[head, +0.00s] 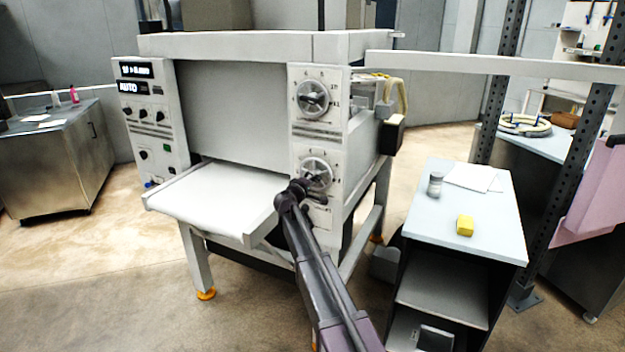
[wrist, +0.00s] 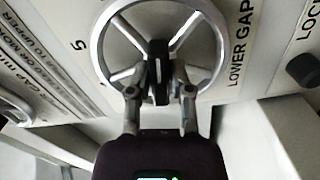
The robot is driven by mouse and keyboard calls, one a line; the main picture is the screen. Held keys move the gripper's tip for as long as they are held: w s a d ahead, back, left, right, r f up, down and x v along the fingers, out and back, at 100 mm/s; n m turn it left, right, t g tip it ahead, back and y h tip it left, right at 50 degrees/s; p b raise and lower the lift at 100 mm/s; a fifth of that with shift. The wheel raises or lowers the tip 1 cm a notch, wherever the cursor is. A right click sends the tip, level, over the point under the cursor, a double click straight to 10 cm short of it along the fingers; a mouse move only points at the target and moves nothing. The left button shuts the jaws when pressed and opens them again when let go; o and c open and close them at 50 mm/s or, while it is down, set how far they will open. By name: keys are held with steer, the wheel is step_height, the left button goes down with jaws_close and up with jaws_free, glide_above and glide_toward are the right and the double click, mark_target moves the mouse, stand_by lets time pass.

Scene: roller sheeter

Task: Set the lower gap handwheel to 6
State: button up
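The lower gap handwheel (head: 316,174) is a metal spoked wheel on the lower right of the sheeter's front panel. It fills the upper middle of the wrist view (wrist: 103,33), beside the printed words "LOWER GAP". A dark grip stands at its centre. My gripper (wrist: 158,82) is at this centre, its two fingers drawn close on either side of the grip and seeming to pinch it. In the head view my arm and gripper cover the wheel's lower left part. A "5" shows left of the wheel in the wrist view; the wheel's setting cannot be read.
The upper handwheel (head: 313,98) sits above on the same panel. A white feed table (head: 215,198) juts out left of my gripper. A side cart (head: 490,225) with a yellow block (head: 465,225) and a small jar (head: 435,184) stands at right. A dark knob (wrist: 306,69) is near the wheel.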

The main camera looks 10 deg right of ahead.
jaws_close()
steer(key=shift+n, duration=0.4)
steer(key=n, duration=0.3)
steer(key=shift+r, duration=0.1)
steer(key=shift+n, duration=2.1)
steer(key=o, duration=0.7)
jaws_free()
